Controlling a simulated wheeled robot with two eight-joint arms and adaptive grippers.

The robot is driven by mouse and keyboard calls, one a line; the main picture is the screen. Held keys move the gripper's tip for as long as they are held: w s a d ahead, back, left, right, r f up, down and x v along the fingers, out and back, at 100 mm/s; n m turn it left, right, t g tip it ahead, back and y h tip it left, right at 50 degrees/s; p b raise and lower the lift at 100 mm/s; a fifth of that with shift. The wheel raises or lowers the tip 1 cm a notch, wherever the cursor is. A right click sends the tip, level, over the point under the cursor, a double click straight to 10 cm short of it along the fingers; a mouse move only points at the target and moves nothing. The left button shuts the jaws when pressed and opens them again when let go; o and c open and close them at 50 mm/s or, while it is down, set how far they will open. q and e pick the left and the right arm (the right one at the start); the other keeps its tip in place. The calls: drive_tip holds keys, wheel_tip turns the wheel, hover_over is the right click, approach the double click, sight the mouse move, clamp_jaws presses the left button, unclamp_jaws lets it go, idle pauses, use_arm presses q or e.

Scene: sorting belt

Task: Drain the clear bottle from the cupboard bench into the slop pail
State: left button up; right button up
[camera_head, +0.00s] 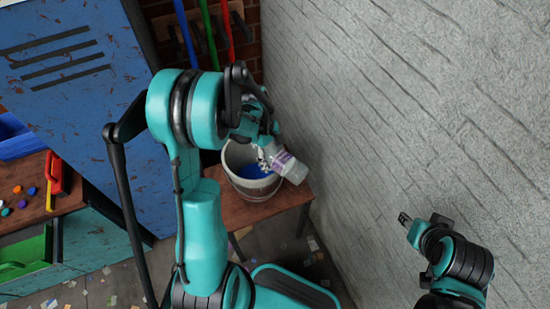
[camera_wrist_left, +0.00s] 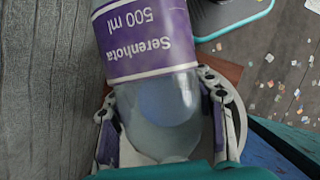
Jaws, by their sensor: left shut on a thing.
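The clear bottle (camera_head: 288,167) with a purple and white label is tilted over the right side of the slop pail, its base end to the lower right. In the left wrist view the bottle (camera_wrist_left: 145,45) shows its label upside down, the shoulder lying between the fingers; its mouth is hidden. My left gripper (camera_head: 268,148) is shut on it; its fingers (camera_wrist_left: 160,108) flank the bottle. The grey slop pail (camera_head: 241,186) has something blue inside, and its pale rim also shows in the left wrist view (camera_wrist_left: 240,120). My right gripper (camera_head: 404,218) is far right; its jaws are unclear.
The pail stands on a small brown bench (camera_head: 290,197) close to a grey wall (camera_head: 400,90). A blue locker (camera_head: 75,75) is at the left. A workbench (camera_head: 70,203) with coloured caps and a red-and-yellow item is at far left. Tools hang behind.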

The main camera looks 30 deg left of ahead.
sight(271, 149)
use_arm(q)
drive_tip(key=r+y+p, duration=0.1)
drive_tip(key=r+p, duration=0.1)
drive_tip(key=a+r+y+p, duration=0.1)
drive_tip(key=y+p, duration=0.1)
drive_tip(key=shift+w+r+t, duration=0.1)
drive_tip(key=shift+r+t, duration=0.2)
drive_tip(key=shift+r, duration=0.1)
drive_tip(key=r+y, duration=0.1)
drive_tip(key=a+y+p, duration=0.1)
drive_tip(key=a+r+t+y+p, duration=0.1)
drive_tip(key=shift+w+a+r+y, duration=0.15)
drive_tip(key=shift+w+r+y, duration=0.15)
drive_tip(key=a+y+b, duration=0.1)
drive_tip(key=a+r+y+b, duration=0.1)
drive_tip(key=y, duration=0.1)
drive_tip(key=w+a+r+t+y+b, duration=0.1)
drive_tip(key=a, duration=0.1)
drive_tip(key=shift+r+y, duration=0.1)
drive_tip(key=shift+y, duration=0.3)
drive_tip(key=a+y+b, duration=0.1)
drive_tip(key=y+b, duration=0.1)
drive_tip(key=a+r+y+b, duration=0.1)
drive_tip(key=a+b, duration=0.1)
drive_tip(key=w+a+r+t+y+b, duration=0.1)
drive_tip(key=a+y+b, duration=0.1)
drive_tip(key=b, duration=0.1)
drive_tip(key=shift+r+n+y, duration=0.1)
drive_tip(key=shift+n+y, duration=0.2)
